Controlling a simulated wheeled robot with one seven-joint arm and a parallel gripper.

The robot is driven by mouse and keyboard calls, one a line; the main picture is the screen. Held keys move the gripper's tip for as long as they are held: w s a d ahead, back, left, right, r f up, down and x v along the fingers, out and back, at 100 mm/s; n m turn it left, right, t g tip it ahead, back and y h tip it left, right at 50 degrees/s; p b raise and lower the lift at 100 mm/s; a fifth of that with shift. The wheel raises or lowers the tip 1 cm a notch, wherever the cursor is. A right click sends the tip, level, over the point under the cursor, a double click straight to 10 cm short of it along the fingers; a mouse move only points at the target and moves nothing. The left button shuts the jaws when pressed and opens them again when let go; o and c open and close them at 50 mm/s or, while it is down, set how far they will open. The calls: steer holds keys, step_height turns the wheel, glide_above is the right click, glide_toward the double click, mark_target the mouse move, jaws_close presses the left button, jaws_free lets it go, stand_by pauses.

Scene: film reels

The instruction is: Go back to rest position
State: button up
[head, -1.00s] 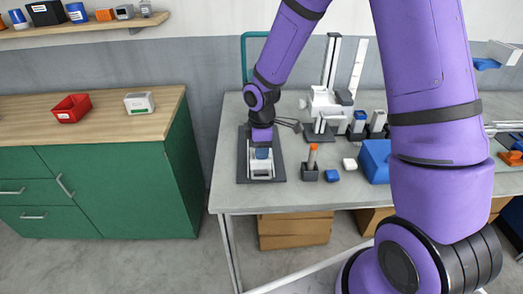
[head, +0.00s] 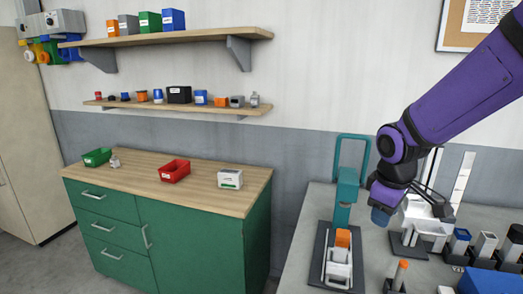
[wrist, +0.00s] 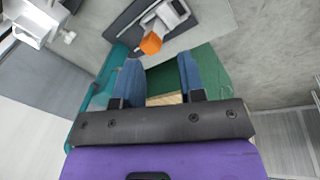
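My gripper (head: 382,214) hangs above the right-hand bench, to the right of a teal upright press frame (head: 345,190). In the wrist view, its two blue fingers (wrist: 158,60) stand wide apart with nothing held between them. A white-and-grey fixture (head: 338,270) sits on a dark base plate (head: 318,262) on the bench. An orange block (head: 342,238) is at the fixture's back end, and it also shows in the wrist view (wrist: 151,43). The gripper is clear of both.
Several small holders (head: 486,247) and a blue bin (head: 490,281) stand on the bench at right. A green cabinet (head: 195,250) at left carries a red bin (head: 174,171), a green bin (head: 97,157) and a white box (head: 230,178). Two wall shelves hang above it.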

steer(key=s+d+r+m+t, duration=0.1)
steer(key=s+r+m, duration=0.3)
steer(key=s, duration=0.5)
steer(key=s+d+r+m+t+y, duration=0.1)
steer(key=s+r+m, duration=0.3)
steer(key=s+r, duration=0.5)
steer(key=shift+s+d+t, duration=0.5)
steer(key=shift+s+d, duration=0.1)
